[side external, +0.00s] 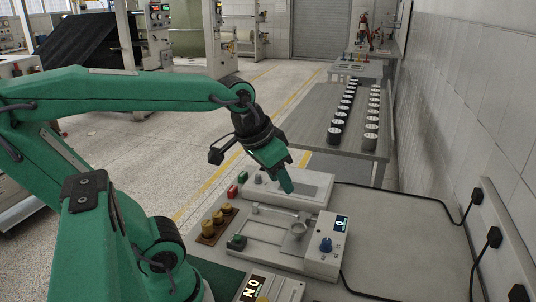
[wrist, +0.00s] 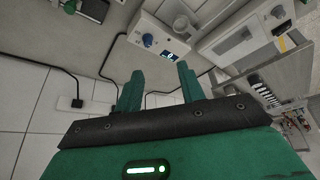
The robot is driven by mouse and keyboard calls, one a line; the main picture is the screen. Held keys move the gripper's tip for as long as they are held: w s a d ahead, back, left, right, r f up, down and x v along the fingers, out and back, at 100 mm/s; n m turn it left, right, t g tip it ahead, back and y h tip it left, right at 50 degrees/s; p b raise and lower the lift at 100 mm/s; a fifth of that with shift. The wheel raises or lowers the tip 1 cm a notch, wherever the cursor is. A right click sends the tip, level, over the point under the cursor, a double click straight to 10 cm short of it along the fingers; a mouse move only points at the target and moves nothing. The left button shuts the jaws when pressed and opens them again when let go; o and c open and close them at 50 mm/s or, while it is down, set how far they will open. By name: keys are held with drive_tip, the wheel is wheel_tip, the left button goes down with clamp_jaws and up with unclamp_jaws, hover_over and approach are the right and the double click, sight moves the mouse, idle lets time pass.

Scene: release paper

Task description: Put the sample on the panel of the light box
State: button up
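My gripper (side external: 287,184) points down above the back edge of the bench devices. In the wrist view my gripper (wrist: 160,88) has its two green fingers apart with nothing between them. A pale box with a flat grey panel (side external: 308,188), which looks like the light box, stands behind the gripper; its panel also shows in the wrist view (wrist: 234,40). I cannot pick out the sample for certain.
The nearer device has a blue knob (side external: 326,244) and a display (side external: 341,224). Brass weights (side external: 217,221) stand in a brown rack at left. A display unit (side external: 262,291) is at the front. Black cables run over the clear bench at right. A side table (side external: 352,150) holds dark jars.

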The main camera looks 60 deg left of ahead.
drive_tip(key=s, duration=0.1)
drive_tip(key=s+d+f, duration=0.1)
drive_tip(key=s+m, duration=0.1)
drive_tip(key=shift+d+f+t, duration=0.3)
drive_tip(key=shift+d, duration=0.1)
